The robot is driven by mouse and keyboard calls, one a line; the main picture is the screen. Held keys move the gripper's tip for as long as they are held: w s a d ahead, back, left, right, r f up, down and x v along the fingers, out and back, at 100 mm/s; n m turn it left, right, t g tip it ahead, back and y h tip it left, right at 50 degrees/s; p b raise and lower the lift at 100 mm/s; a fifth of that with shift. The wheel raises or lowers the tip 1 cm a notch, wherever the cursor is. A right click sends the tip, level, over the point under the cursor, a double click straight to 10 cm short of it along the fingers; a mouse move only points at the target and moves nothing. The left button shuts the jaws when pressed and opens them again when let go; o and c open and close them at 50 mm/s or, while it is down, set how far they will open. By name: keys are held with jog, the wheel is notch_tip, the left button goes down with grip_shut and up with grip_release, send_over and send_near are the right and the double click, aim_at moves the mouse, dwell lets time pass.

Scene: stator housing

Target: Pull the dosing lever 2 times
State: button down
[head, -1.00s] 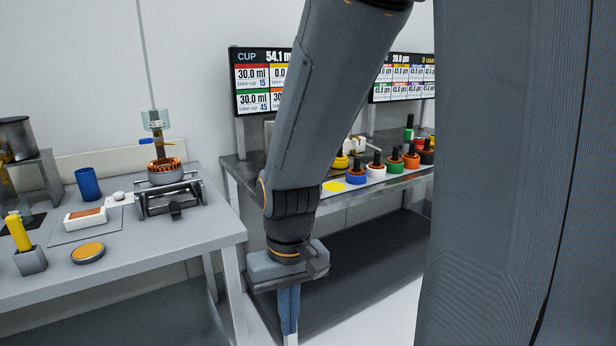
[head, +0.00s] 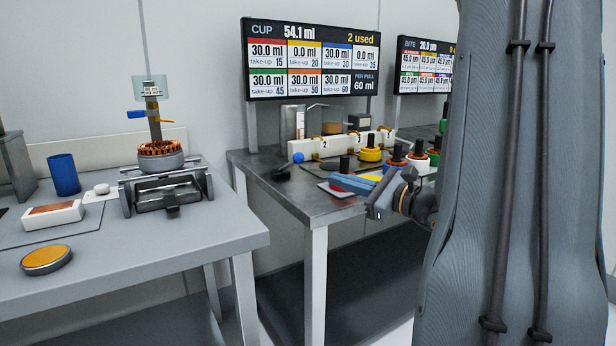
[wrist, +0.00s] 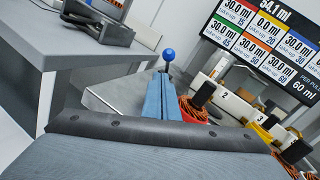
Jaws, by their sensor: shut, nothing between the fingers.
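The lever's blue ball knob (head: 298,157) stands near the left end of the right-hand bench. In the wrist view the knob (wrist: 168,55) sits on a thin stem just beyond my fingertips. My gripper (head: 335,181) is shut and empty, held low over the bench's front left part with its fingers pointing left. In the wrist view my gripper's blue-grey fingers (wrist: 160,80) are together, with the knob straight ahead. They look apart from the knob, though the exact gap is hard to judge. The lever's lower part is partly hidden by the fingers.
A red-based part (wrist: 193,110) with a black post stands close right of my fingers. More coloured parts (head: 370,153) stand further right. A display (head: 312,62) reads 54.1 ml, 60 ml per pull. The left table (head: 150,250) holds a stator fixture and a blue cup (head: 64,175).

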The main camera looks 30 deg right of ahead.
jog(key=shift+w+d+r, duration=0.15)
jog(key=shift+w+d, duration=0.1)
jog(key=shift+d, duration=0.25)
jog(key=shift+w, duration=0.35)
jog(key=x, duration=0.9)
jog(key=shift+r, duration=0.15)
jog(key=shift+s+d+r, duration=0.1)
jog(key=shift+r, duration=0.05)
